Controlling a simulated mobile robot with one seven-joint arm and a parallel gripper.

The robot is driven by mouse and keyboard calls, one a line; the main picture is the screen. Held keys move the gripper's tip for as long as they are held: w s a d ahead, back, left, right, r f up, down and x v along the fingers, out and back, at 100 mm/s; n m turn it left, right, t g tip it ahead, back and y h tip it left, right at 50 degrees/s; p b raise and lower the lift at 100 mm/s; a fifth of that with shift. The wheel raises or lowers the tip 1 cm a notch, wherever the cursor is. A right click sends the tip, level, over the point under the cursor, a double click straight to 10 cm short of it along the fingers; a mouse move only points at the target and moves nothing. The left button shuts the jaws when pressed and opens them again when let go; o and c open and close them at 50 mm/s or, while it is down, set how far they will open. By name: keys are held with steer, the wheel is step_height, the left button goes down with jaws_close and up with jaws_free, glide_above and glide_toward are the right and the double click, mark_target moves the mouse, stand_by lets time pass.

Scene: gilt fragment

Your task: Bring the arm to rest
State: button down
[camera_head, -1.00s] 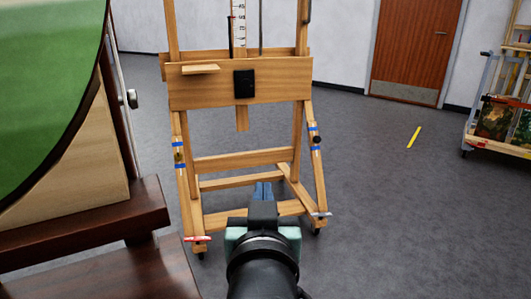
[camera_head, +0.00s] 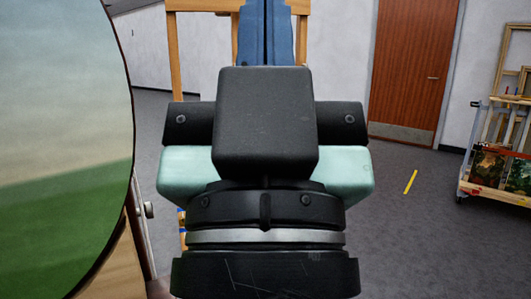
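My gripper (camera_head: 266,22) fills the middle of the view, seen from behind. Its two blue fingers point up and away and lie close together with only a thin dark line between them. Their tips reach the top edge of the picture. I see nothing held between them. The gripper is raised in front of the wooden easel (camera_head: 205,6) and hides most of it.
A large round panel (camera_head: 60,130), painted pale above and green below, stands close on the left. A cart with pictures (camera_head: 490,172) stands at the far right. A brown door (camera_head: 414,65) is behind. Grey floor with a yellow strip (camera_head: 410,182) lies open at right.

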step_height(320, 180, up, 21)
steer(key=p, duration=1.8)
steer(key=shift+f, duration=0.2)
steer(key=shift+a, duration=0.1)
